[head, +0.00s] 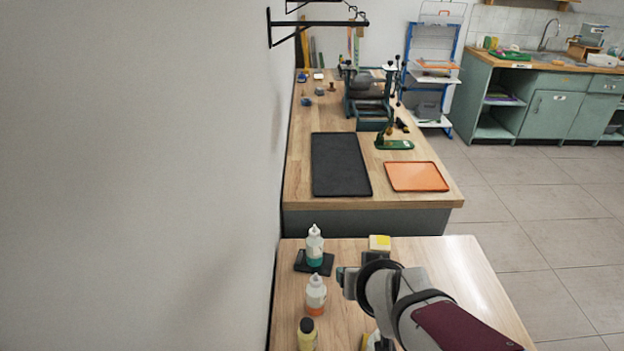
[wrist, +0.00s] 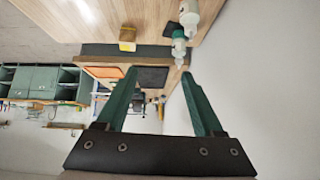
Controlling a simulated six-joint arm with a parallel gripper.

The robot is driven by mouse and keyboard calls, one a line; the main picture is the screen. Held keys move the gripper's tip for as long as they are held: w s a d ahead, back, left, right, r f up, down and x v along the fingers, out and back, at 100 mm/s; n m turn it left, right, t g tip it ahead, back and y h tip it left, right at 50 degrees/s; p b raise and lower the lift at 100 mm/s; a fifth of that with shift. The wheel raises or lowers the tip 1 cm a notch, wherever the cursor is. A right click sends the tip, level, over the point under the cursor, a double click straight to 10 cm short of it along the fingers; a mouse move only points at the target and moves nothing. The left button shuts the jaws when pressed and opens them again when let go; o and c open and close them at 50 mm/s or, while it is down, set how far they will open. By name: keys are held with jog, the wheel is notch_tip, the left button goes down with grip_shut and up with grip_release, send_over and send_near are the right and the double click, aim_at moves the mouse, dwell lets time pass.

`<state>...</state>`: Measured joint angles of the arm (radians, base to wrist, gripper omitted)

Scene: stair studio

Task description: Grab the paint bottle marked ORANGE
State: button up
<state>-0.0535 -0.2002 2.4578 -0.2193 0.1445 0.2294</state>
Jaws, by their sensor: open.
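A white squeeze bottle with an orange lower part (head: 316,298) stands upright on the near wooden table in the head view; its lettering is too small to read. A similar bottle with a teal lower part (head: 314,250) stands behind it on a black tray (head: 302,266). A yellow bottle with a dark cap (head: 307,338) stands in front. My gripper (head: 342,282) is just right of the orange bottle, its tips partly hidden by my wrist. In the wrist view my gripper (wrist: 159,73) is open and empty; a white bottle (wrist: 189,14) and the teal bottle (wrist: 178,46) show beyond the tips.
A yellow-topped block (head: 380,243) sits at the near table's back edge. Beyond a gap, a second bench (head: 300,190) holds a black mat (head: 340,165), an orange tray (head: 416,177) and a press (head: 370,95). A white wall (head: 150,180) borders the left side. The near table's right side is clear.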

aim_at(318, 284)
jog(key=w+a+r+n+t+y, duration=0.2)
jog(key=w+a+n+t+y, duration=0.15)
jog(key=w+a, duration=0.25)
jog(key=shift+t, duration=0.35)
jog(key=f, duration=1.6)
jog(key=shift+w+f, duration=0.1)
jog(key=shift+w, duration=0.1)
jog(key=x, duration=0.7)
jog(key=shift+w+f, duration=0.3)
jog(key=shift+f, duration=0.05)
grip_shut()
